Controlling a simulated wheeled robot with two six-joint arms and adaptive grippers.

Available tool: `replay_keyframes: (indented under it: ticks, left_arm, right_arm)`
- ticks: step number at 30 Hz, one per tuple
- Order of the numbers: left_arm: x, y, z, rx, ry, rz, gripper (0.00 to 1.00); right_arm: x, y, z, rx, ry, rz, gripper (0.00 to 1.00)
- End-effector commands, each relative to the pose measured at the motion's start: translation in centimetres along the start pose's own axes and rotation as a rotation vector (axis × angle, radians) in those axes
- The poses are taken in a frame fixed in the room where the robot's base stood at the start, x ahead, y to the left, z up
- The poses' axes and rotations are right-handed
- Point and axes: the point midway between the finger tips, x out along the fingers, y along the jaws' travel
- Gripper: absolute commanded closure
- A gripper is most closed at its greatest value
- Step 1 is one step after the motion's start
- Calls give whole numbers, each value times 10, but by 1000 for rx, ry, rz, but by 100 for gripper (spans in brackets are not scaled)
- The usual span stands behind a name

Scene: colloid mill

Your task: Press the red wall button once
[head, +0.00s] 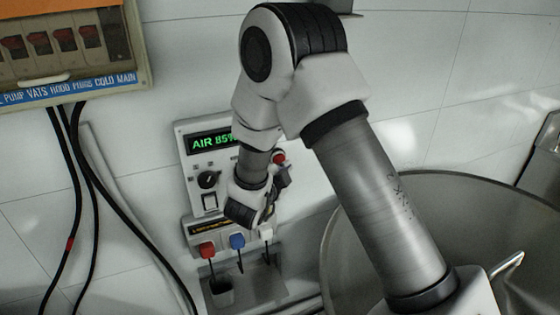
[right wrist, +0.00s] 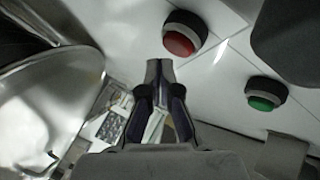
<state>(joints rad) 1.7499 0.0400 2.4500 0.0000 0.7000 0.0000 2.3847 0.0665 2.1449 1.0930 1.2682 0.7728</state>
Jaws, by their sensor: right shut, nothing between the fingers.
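The red wall button (head: 279,157) shows just right of the display panel in the head view, partly behind my right gripper (head: 284,174). In the right wrist view the red button (right wrist: 180,40) is a round red cap in a black collar on the white wall. My right gripper (right wrist: 160,72) is shut and empty, its tips just below and left of the button in that picture. A gap shows between tips and button there; I cannot tell its depth. My left gripper is in neither view.
A green button (right wrist: 265,95) sits near the red one. The panel (head: 190,155) reads AIR 85%. A large metal vessel (head: 480,215) stands at the right. A switch box (head: 60,45) hangs upper left.

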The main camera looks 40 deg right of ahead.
Motion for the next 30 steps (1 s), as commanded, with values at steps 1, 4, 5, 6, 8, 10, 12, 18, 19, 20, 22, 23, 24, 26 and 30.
replay_keyframes:
  ticks: [1, 4, 5, 6, 8, 10, 12, 18, 19, 20, 22, 23, 24, 26, 30]
  left_arm:
    - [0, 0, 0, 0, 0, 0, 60]
    - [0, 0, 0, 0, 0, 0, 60]
    - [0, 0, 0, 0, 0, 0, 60]
    - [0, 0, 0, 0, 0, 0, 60]
    - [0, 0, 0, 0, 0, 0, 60]
    - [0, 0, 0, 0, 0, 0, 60]
    - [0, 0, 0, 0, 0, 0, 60]
    - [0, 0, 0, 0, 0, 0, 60]
    - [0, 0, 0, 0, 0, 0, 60]
    - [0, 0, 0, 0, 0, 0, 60]
    - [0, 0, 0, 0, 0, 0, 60]
    - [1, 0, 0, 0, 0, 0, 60]
    - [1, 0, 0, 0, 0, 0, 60]
    - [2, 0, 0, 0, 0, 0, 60]
    - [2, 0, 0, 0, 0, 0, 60]
  right_arm:
    - [0, 0, 0, 0, 0, 0, 100]
    - [0, 0, 0, 0, 0, 0, 100]
    - [0, 0, 0, 0, 0, 0, 100]
    - [0, 0, 0, 0, 0, 0, 100]
    - [0, 0, 0, 0, 0, 0, 100]
    - [0, 0, 0, 0, 0, 0, 100]
    - [0, 0, 0, 0, 0, 0, 100]
    - [0, 0, 0, 0, 0, 0, 100]
    - [0, 0, 0, 0, 0, 0, 100]
    - [0, 0, 0, 0, 0, 0, 100]
    - [0, 0, 0, 0, 0, 0, 100]
    - [1, -1, 1, 1, 0, 0, 100]
    - [2, -1, 2, 1, 0, 0, 100]
    - [4, -2, 3, 1, 0, 0, 100]
    - [6, -4, 4, 0, 0, 0, 100]
